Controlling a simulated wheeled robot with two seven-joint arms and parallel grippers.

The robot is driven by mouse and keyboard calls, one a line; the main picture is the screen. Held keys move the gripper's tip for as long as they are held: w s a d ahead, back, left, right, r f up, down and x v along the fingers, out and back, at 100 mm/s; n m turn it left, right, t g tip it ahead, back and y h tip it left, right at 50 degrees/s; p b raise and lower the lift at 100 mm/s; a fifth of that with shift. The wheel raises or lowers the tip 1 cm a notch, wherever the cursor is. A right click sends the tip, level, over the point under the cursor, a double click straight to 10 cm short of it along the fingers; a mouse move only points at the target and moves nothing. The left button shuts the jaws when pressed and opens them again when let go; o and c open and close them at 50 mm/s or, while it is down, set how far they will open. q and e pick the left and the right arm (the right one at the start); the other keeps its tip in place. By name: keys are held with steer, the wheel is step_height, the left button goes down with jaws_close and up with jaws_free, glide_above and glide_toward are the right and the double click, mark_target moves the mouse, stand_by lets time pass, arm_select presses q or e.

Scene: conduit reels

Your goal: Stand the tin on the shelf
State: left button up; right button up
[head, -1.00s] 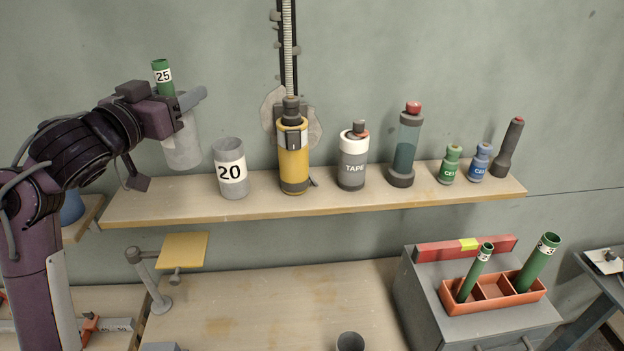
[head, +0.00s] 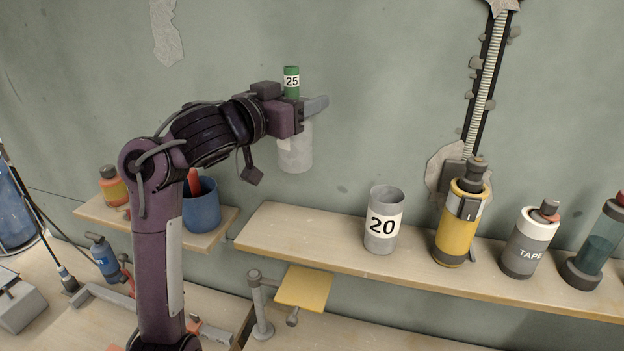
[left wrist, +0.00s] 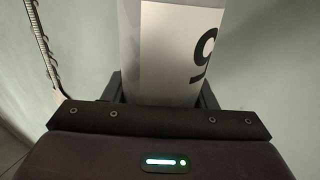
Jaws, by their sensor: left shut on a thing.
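A pale grey tin (head: 296,155) with a white label hangs upright in my left gripper (head: 305,112), which is shut on it. The tin is up in the air above the left end of the wooden shelf (head: 310,238), apart from it. A green tube marked 25 (head: 291,82) sticks up above the gripper and seems to stand in the tin. In the left wrist view the tin (left wrist: 165,60) sits between the fingers, its label showing part of a black character. My right gripper is not in view.
On the shelf stand a grey tin marked 20 (head: 381,232), a yellow canister (head: 456,228) and a TAPE bottle (head: 530,245). The shelf's left end is bare. A lower-left shelf holds a blue cup (head: 201,208). A yellow plate (head: 304,288) sits below the shelf front.

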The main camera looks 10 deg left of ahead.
mark_target(302, 154)
arm_select(q)
step_height(302, 154, down, 10)
step_height(302, 154, down, 5)
steer(key=shift+r, duration=0.15)
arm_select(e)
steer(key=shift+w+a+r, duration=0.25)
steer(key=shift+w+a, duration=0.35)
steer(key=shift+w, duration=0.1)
arm_select(q)
steer(key=o, duration=1.2)
